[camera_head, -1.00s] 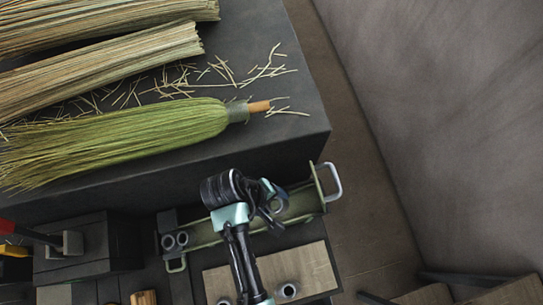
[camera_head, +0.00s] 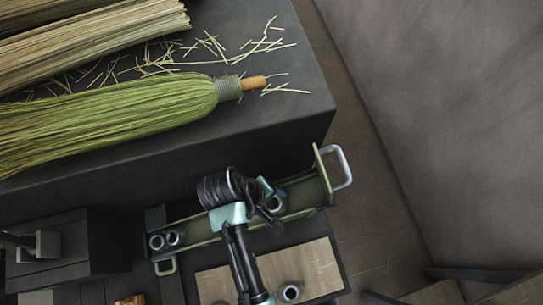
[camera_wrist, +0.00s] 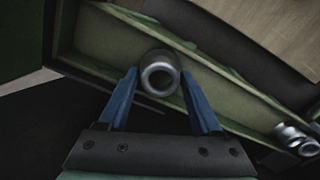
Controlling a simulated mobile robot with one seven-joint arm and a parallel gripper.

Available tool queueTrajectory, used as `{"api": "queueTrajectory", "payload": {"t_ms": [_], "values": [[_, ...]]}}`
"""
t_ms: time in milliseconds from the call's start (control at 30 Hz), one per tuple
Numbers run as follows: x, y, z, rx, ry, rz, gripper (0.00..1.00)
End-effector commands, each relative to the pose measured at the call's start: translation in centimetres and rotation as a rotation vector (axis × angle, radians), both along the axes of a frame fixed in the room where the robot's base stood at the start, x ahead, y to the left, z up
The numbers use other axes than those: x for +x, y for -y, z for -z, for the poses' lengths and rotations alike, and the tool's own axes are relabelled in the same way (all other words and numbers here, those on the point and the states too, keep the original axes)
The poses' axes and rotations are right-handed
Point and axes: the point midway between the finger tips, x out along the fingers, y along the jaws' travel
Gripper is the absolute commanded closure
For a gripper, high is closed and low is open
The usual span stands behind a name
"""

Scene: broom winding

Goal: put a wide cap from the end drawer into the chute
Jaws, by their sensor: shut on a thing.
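A long olive-green open tray (camera_head: 215,227) with a silver handle (camera_head: 343,166) at its right end looks like the drawer; it also shows in the wrist view (camera_wrist: 215,92). My gripper (camera_wrist: 160,92) is over this tray, its blue fingers shut on a grey ring-shaped cap (camera_wrist: 159,72). The cap shows as a small ring in the head view (camera_head: 275,203). Whether it touches the tray floor is unclear. Two more grey caps (camera_head: 165,240) sit at the tray's left end, also in the wrist view (camera_wrist: 297,138). I cannot pick out the chute.
A dark bench (camera_head: 290,105) behind carries a green broom (camera_head: 130,115), straw bundles (camera_head: 90,50) and loose stalks. A dark box (camera_head: 75,260) stands left. Floor shows at right.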

Motion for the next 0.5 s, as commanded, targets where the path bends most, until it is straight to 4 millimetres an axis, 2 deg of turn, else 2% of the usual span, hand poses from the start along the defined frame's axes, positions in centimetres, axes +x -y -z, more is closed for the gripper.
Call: {"api": "queueTrajectory", "payload": {"t_ms": [233,267,400,433,500], "values": [[0.00,0.00,-0.02,0.000,0.000,0.000,0.86],[0.00,0.00,-0.02,0.000,0.000,0.000,0.29],[0.01,-0.01,-0.02,0.000,0.000,0.000,0.03],[0.02,0.00,-0.02,0.000,0.000,0.000,0.00],[0.02,0.00,-0.02,0.000,0.000,0.000,0.00]]}}
